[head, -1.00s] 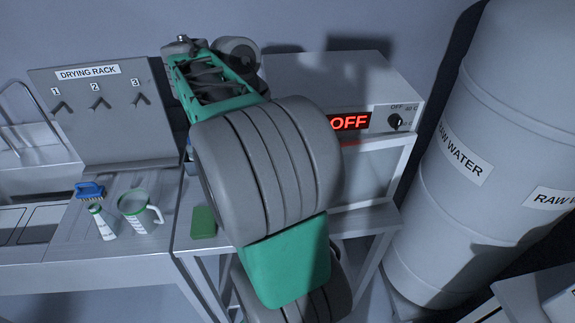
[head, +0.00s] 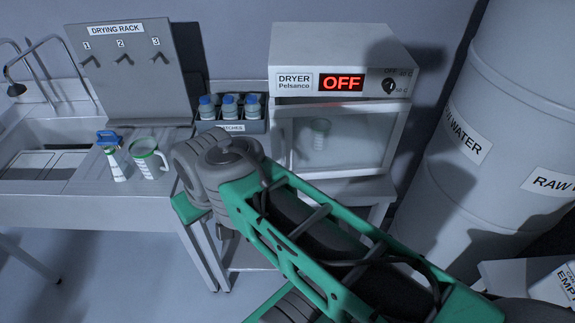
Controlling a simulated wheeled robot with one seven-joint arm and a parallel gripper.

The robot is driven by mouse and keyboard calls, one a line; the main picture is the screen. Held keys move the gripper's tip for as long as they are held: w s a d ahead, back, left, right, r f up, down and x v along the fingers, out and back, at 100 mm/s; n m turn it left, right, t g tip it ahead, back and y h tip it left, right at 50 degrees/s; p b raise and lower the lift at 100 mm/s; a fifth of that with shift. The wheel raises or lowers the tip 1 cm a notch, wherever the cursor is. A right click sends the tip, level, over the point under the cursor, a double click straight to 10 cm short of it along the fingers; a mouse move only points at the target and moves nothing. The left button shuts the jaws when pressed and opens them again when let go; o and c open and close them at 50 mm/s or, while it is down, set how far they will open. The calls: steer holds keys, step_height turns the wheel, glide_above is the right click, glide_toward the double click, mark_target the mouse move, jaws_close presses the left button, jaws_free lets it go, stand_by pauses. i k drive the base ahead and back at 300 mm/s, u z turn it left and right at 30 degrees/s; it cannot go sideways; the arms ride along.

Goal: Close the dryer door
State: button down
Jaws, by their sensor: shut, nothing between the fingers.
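The dryer (head: 345,50) is a white box with a red OFF display, standing on a shelf unit right of the middle. Its glazed door (head: 350,135) is in front of the chamber below the display. The door looks upright and in line with the front, but I cannot tell whether it is fully shut. A pale cup-like item (head: 319,133) shows dimly through the glass. My arm crosses the lower right, its wrist to the left of and below the door. My gripper's fingers cannot be made out; the arm hides that part.
A crate (head: 232,127) of blue-capped bottles stands left of the dryer. A drying rack (head: 125,75) stands behind. A large water tank (head: 490,110) bounds the right.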

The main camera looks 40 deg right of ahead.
mark_target(280, 117)
steer(key=u, duration=2.25)
steer(key=i, duration=1.1)
steer(key=z, duration=2.15)
